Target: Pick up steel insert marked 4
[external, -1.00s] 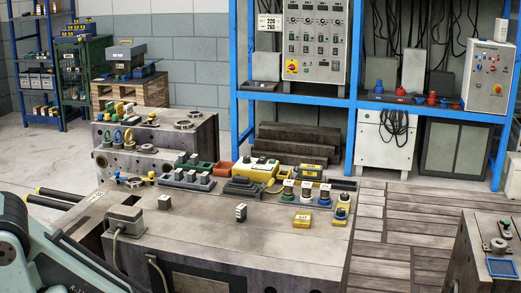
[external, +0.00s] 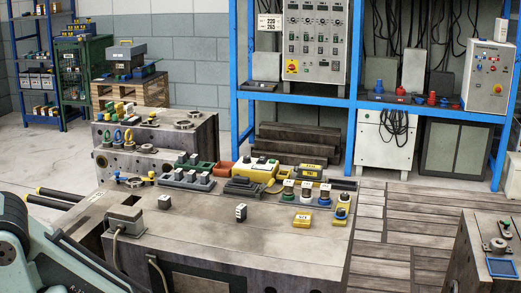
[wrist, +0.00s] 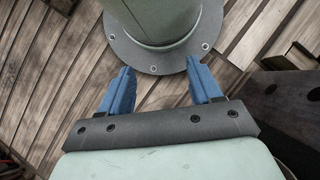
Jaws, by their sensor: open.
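Several small grey steel blocks are on the large worktable (external: 190,235) in the external view. One block (external: 164,202) stands alone left of the middle, and another block (external: 241,212) with dark and white marks on its side stands alone near the middle. The numbers are too small to read, so I cannot tell which is marked 4. My gripper (wrist: 158,68) shows in the wrist view with its blue fingers apart and nothing between them, above plank flooring.
A grey box with a cable (external: 126,217) stands at the table's left. Coloured knobs (external: 306,198) and a yellow block (external: 302,220) are at the right. A yellow control box (external: 262,167) is at the back. The table's middle front is clear.

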